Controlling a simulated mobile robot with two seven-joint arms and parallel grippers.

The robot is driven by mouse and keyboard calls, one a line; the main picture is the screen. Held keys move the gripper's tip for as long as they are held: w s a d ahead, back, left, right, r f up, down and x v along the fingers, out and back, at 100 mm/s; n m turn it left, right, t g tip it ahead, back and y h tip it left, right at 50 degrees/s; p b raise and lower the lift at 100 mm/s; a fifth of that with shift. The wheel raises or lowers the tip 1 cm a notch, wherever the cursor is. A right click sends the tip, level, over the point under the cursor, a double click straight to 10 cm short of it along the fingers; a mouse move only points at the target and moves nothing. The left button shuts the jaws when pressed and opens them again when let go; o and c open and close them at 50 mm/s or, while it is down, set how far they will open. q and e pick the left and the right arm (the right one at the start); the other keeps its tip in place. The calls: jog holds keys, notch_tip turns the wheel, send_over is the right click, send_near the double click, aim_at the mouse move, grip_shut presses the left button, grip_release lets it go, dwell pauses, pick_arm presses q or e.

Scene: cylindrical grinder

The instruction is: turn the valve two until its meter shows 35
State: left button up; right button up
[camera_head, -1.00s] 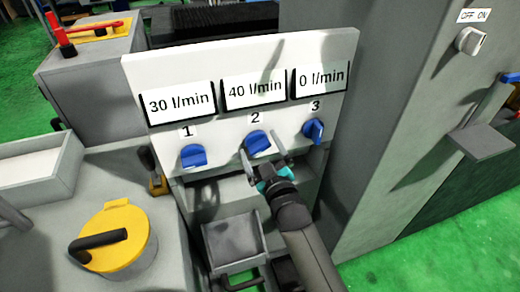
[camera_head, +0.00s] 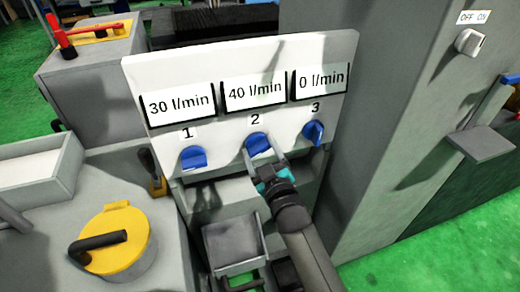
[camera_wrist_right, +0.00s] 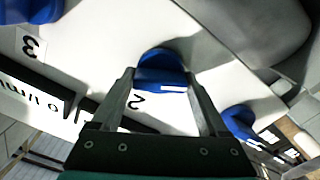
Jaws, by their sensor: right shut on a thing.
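Valve two is a blue knob (camera_head: 256,143) below the label 2 on a white panel (camera_head: 235,60). Its meter (camera_head: 254,90) reads 40 l/min. My right gripper (camera_head: 264,160) is at this knob from below, with its fingers shut on the knob's sides. In the right wrist view the blue knob (camera_wrist_right: 162,70) sits between the two fingertips (camera_wrist_right: 160,78), with the label 2 beside it. The fingers cover part of the knob in the head view. My left gripper is not in view.
Valve one (camera_head: 193,157), with its meter (camera_head: 180,105) at 30 l/min, is to the left. Valve three (camera_head: 314,131), with its meter (camera_head: 319,81) at 0 l/min, is close to the right. A grey cabinet (camera_head: 390,120) stands right of the panel.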

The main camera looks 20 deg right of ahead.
jog(key=shift+m+p, duration=1)
jog(key=shift+m, duration=0.6)
jog(key=o, duration=1)
jog(key=shift+o, duration=1.2)
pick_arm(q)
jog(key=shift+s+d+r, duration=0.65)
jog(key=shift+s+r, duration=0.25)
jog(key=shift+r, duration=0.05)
pick_arm(e)
jog(key=shift+s, duration=0.25)
pick_arm(q)
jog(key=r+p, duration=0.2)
jog(key=p, duration=0.1)
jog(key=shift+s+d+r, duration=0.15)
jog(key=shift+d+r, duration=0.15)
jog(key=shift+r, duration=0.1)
pick_arm(e)
jog(key=s, duration=1.4)
jog(key=shift+s+d, duration=0.3)
jog(key=shift+s, duration=0.1)
